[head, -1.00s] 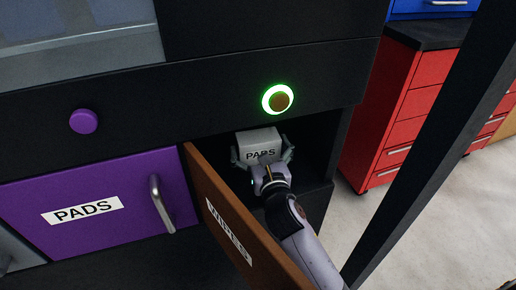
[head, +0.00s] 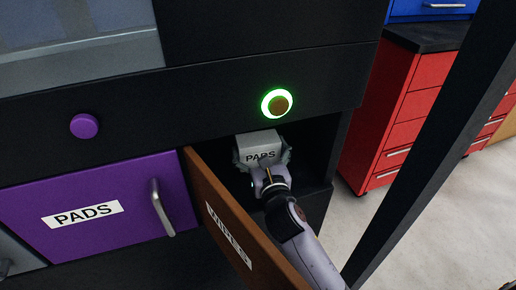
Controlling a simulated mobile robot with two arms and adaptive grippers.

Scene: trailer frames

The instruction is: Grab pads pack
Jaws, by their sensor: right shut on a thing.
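The pads pack (head: 257,142) is a pale grey box with "PADS" printed on its front. It sits inside the open compartment behind the orange-brown door. My right gripper (head: 263,160) reaches into the compartment from the front and is shut on the pack, with a finger at each side. The lower part of the pack is hidden by the gripper. My left gripper is not in view.
The open door (head: 230,225), labelled "WIPES", stands just left of my right arm. A purple door (head: 100,190) labelled "PADS" is shut, with a purple button (head: 84,126) above it. A green-lit button (head: 277,103) is above the compartment. Red drawers (head: 400,120) stand right.

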